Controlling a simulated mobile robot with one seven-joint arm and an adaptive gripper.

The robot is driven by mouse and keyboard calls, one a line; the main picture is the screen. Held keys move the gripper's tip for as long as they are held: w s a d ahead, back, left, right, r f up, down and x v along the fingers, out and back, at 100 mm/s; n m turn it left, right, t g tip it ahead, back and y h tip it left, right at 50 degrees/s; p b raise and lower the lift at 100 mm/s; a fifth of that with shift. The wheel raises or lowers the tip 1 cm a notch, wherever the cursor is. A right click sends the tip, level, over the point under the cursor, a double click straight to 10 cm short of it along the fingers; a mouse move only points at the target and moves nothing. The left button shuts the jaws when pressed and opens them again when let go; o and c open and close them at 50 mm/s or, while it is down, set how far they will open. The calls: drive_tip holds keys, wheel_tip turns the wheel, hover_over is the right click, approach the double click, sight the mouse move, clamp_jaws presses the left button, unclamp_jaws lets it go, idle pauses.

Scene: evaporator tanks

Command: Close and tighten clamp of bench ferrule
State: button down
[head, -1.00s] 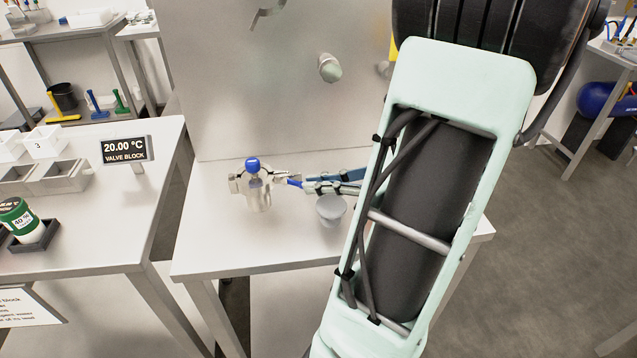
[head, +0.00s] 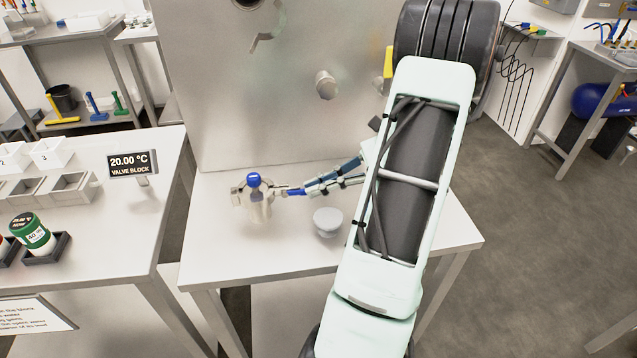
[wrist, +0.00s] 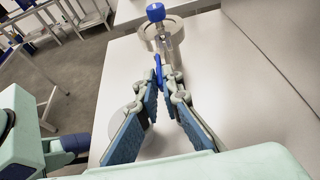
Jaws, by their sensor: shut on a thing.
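The bench ferrule (head: 259,208) is a metal fitting standing upright on the steel bench. Its metal clamp (head: 240,191) sits around the top, with a blue knob (head: 253,180) above it. A blue handle piece (head: 295,191) sticks out to the right of the clamp. My gripper (head: 308,188) reaches in from the right, shut on this blue handle. In the wrist view, the blue handle (wrist: 157,70) shows between my fingertips, just in front of the ferrule (wrist: 172,32) and its blue knob (wrist: 155,12). The fingers partly hide the clamp, so its closure cannot be told.
A grey round cup (head: 327,222) stands on the bench (head: 290,258) close below my gripper. A steel panel (head: 260,100) with a protruding knob (head: 325,85) rises behind. The bench front is clear.

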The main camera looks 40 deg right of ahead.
drive_tip(key=shift+w+d, duration=0.1)
idle(0.5)
drive_tip(key=c, duration=2.1)
unclamp_jaws()
drive_tip(key=v, duration=1.2)
drive_tip(key=shift+w+d, duration=0.15)
drive_tip(key=shift+w, duration=0.05)
drive_tip(key=shift+f+n, duration=0.1)
drive_tip(key=shift+n, duration=0.2)
